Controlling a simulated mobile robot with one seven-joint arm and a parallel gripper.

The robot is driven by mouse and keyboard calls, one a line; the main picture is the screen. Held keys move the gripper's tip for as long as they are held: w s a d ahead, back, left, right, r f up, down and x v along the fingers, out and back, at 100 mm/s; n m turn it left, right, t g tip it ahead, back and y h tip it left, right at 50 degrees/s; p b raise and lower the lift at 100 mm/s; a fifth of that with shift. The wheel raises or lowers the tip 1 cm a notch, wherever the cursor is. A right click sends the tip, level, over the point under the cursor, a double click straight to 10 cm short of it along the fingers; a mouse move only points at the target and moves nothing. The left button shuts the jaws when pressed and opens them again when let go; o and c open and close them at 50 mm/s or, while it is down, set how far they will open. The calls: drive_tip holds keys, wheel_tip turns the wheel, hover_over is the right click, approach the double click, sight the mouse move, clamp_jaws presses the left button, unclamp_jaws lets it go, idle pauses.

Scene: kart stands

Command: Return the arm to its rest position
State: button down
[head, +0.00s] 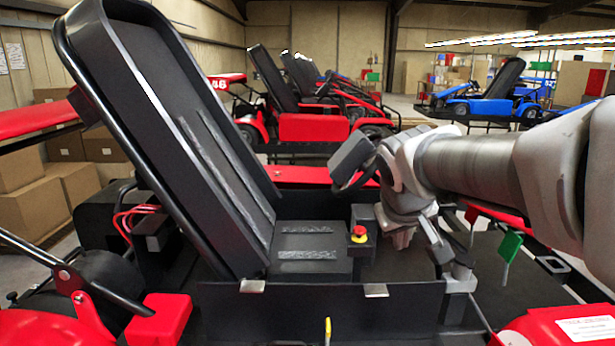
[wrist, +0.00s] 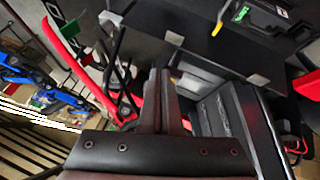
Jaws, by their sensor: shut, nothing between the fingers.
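My arm reaches in from the right in the head view and bends at the wrist above the kart. My gripper (head: 402,238) points down over the right side of the kart's dark seat base (head: 310,250), beside a red stop button on a yellow base (head: 360,234). In the wrist view my gripper's (wrist: 166,75) two dark fingers are together, with nothing between them. A bit of yellow shows right beside the fingertips. Whether the fingertips touch anything below is hard to tell.
The tall black seat back (head: 180,140) leans at the left. A steering wheel (head: 352,182) is close to my wrist. A green tag (head: 510,245) stands right of the gripper. Red karts (head: 310,127) and a blue kart (head: 485,105) stand behind. Cardboard boxes (head: 28,208) are at left.

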drive_tip(key=s+a+f+m+y, duration=0.1)
drive_tip(key=s+f, duration=0.2)
drive_tip(key=s, duration=0.7)
drive_tip(key=s+a+f+m+g+y, duration=0.1)
drive_tip(key=s+f, duration=0.2)
drive_tip(key=s, duration=0.7)
drive_tip(key=shift+s+f, duration=0.15)
drive_tip(key=shift+s, duration=0.15)
